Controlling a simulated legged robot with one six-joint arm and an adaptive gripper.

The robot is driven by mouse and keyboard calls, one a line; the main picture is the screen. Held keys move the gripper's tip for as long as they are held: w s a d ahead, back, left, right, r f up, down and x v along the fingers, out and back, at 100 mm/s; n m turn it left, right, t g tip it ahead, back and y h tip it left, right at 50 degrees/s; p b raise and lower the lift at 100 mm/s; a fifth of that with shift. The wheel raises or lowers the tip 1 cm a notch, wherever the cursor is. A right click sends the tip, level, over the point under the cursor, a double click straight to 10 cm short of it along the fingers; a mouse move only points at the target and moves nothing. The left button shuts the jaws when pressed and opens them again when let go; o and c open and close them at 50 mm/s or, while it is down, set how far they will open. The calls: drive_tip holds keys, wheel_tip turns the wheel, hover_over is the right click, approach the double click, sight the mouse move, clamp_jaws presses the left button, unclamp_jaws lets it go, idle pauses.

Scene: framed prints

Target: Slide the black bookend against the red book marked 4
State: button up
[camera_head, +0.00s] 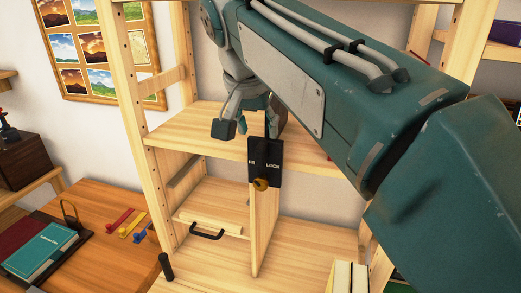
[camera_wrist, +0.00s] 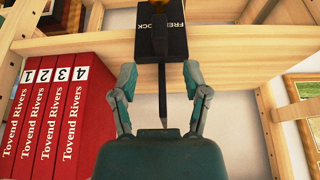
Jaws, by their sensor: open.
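The black bookend (camera_head: 258,152) is at the front edge of the upper shelf board, with FREE and LOCK lettering on its front block and a yellow knob below. In the wrist view the bookend (camera_wrist: 177,36) stands between my open fingers, with a thin upright black plate behind. My gripper (camera_wrist: 160,80) straddles this plate, with a gap visible on each side. In the head view my gripper (camera_head: 248,120) is just above the bookend. Several numbered red books stand left in the wrist view. The red book marked 4 (camera_wrist: 74,130) appears rightmost, apart from the plate.
The wooden shelf board (camera_head: 185,130) lies under my gripper, with a wooden upright (camera_head: 128,100) at its left. A desk with a teal book (camera_head: 42,245) is at left. Framed prints (camera_head: 90,50) hang behind.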

sight(260, 147)
drive_tip(key=x, duration=0.6)
drive_tip(key=shift+w+f, duration=0.1)
drive_tip(key=shift+f, duration=0.25)
clamp_jaws()
